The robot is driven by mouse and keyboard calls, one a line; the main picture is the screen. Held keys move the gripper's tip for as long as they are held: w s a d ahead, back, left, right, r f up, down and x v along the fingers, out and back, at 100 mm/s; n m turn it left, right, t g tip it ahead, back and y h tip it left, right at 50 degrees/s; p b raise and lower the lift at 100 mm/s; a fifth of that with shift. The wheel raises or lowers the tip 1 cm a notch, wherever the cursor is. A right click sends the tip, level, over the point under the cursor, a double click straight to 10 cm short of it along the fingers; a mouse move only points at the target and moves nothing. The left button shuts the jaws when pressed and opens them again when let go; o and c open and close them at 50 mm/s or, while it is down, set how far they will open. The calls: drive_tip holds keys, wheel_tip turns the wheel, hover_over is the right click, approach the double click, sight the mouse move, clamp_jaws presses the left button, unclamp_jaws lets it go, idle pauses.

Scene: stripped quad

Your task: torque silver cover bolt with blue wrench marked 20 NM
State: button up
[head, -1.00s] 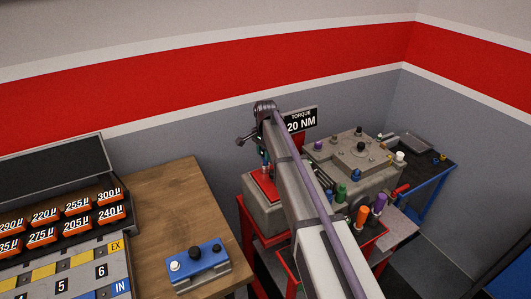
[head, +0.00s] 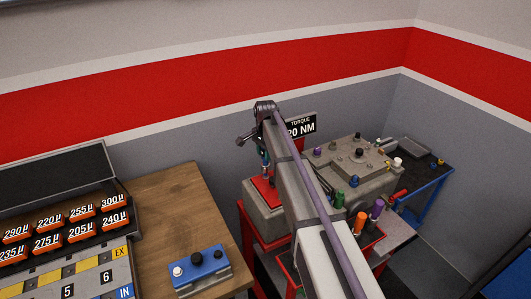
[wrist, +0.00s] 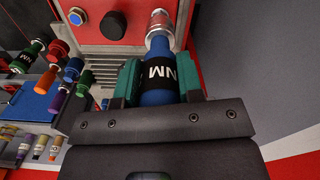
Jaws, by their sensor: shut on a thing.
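A blue wrench (wrist: 160,95) with a black band is held upright between the teal fingers of my gripper (wrist: 158,82) in the wrist view. The band shows "NM" upside down; its number is hidden. Its silver socket (wrist: 158,30) points toward the red cover (wrist: 125,8) on a grey block. I cannot tell whether it touches a bolt; the silver bolt is not clearly visible there. A blue bolt (wrist: 76,17) and a dark bolt (wrist: 113,24) sit on the cover. In the head view, my gripper (head: 265,170) is above the red cover (head: 264,188), partly hidden by my arm.
A "TORQUE 20 NM" sign (head: 301,124) stands behind my arm. A grey casing (head: 355,165) with coloured bolts is to the right. Orange (head: 360,222) and purple (head: 376,209) handles stand in front. A wooden table (head: 175,205) with a blue fixture (head: 200,270) is left.

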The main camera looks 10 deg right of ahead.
drive_tip(key=shift+r, duration=0.45)
wheel_tip(320, 180, up, 4)
drive_tip(key=p, duration=0.4)
drive_tip(key=shift+r+p, duration=0.15)
drive_tip(key=shift+p, duration=0.25)
drive_tip(key=shift+f, duration=0.2)
